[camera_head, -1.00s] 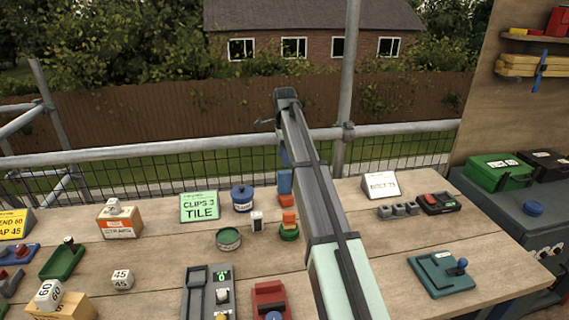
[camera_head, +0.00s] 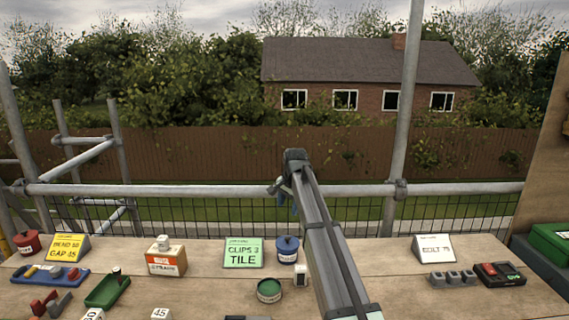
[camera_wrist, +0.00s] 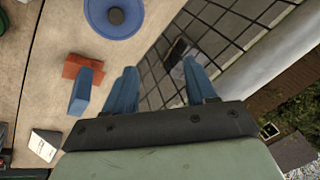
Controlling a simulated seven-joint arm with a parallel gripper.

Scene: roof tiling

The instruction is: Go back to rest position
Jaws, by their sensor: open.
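My gripper (camera_wrist: 160,88) is open and empty in the wrist view, its blue fingers spread apart. The fingers point past the bench edge toward the mesh fence, and nothing is between them. In the head view my arm reaches up from the bottom over the bench, and the gripper is mostly hidden behind the arm's bent far end.
The bench (camera_head: 400,297) bears a green "CLIPS 3 TILE" sign (camera_head: 243,252), a blue pot (camera_head: 287,249), a green tin (camera_head: 269,290) and a white sign (camera_head: 434,248). A scaffold rail (camera_head: 230,190) runs behind.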

